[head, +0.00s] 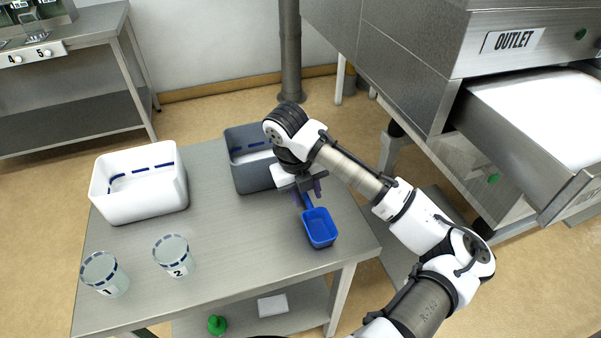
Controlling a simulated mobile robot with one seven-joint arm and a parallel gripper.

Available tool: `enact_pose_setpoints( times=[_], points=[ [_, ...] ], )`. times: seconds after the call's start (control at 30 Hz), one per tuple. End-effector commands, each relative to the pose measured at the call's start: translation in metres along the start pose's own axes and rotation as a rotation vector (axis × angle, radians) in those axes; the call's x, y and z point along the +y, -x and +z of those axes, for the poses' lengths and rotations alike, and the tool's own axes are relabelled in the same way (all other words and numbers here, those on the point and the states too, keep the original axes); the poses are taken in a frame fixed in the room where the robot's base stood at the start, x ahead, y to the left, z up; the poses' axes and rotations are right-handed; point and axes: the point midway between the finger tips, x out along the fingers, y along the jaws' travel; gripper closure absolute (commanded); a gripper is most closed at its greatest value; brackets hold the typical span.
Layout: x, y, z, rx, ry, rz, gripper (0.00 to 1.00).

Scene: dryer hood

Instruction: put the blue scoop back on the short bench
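The blue scoop (320,229) is at the right side of the steel bench (230,226), with its cup toward the front and its handle toward my gripper. Whether it rests on the top or hangs just above it is hard to tell. My gripper (306,200) is over the handle end, pointing down. Its dark fingers appear spread apart, one on each side of the handle, with no clear contact. My wrist hides part of the handle. I cannot tell from the picture whether this bench is the short bench.
A grey bin (240,172) stands just behind my gripper and a white bin (140,202) at the left. Clear cups 1 (105,274) and 2 (174,257) stand at front left. The middle of the bench is clear. The outlet machine (440,75) with its open tray (530,110) is at the right.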

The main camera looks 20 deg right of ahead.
Motion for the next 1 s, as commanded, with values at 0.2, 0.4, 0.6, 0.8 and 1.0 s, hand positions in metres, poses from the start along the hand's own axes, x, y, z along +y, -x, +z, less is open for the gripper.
enact_pose_setpoints(
  times=[0.2, 0.4, 0.6, 0.8, 1.0],
  points=[
    [0.000, 0.045, 0.001, -0.003, 0.002, -0.006, 0.64],
    [0.000, 0.081, 0.000, -0.002, 0.001, -0.004, 0.64],
    [0.000, 0.101, 0.000, 0.000, 0.000, -0.002, 0.64],
    [0.001, 0.105, 0.000, 0.000, 0.001, 0.001, 0.64],
    [0.002, 0.105, 0.001, -0.003, 0.001, 0.002, 0.64]
  ],
)
